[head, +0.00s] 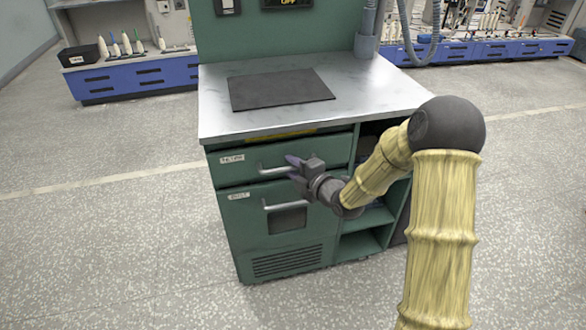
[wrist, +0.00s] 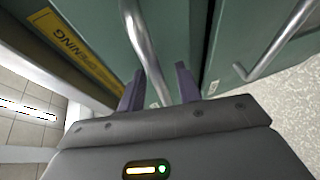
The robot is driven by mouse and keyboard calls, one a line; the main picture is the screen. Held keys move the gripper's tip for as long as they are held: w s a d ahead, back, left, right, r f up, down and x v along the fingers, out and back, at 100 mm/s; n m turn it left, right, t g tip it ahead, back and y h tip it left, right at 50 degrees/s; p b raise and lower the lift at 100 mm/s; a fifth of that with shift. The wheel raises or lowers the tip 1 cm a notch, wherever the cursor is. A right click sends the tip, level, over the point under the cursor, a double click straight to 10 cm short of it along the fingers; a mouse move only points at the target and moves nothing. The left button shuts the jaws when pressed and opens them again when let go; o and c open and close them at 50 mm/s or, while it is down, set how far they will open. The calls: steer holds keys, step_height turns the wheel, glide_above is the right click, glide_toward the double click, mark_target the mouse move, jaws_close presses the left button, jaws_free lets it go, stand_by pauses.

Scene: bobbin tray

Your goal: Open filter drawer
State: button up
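A green cabinet under a metal worktop has an upper drawer (head: 236,172) and a lower front (head: 243,222) with a dark window. Each bears a small label too small to read surely, so I cannot tell which is the filter drawer. Both look shut. My gripper (head: 292,166) is at the right part of the upper drawer's handle (head: 272,170). In the wrist view my gripper (wrist: 160,70) has its fingers apart, with the upper handle's bar (wrist: 141,42) running down between them. Gaps show beside the bar. The lower front's handle (head: 284,206) is just below.
The metal worktop (head: 220,105) overhangs the upper drawer and holds a dark mat (head: 280,89). A yellow label (wrist: 75,50) is above the drawer. Open shelves (head: 362,243) are at the cabinet's right. The floor (head: 130,240) left and front is clear.

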steer(key=shift+w+a, duration=0.15)
steer(key=shift+c, duration=0.2)
jaws_close()
steer(key=shift+f, duration=0.1)
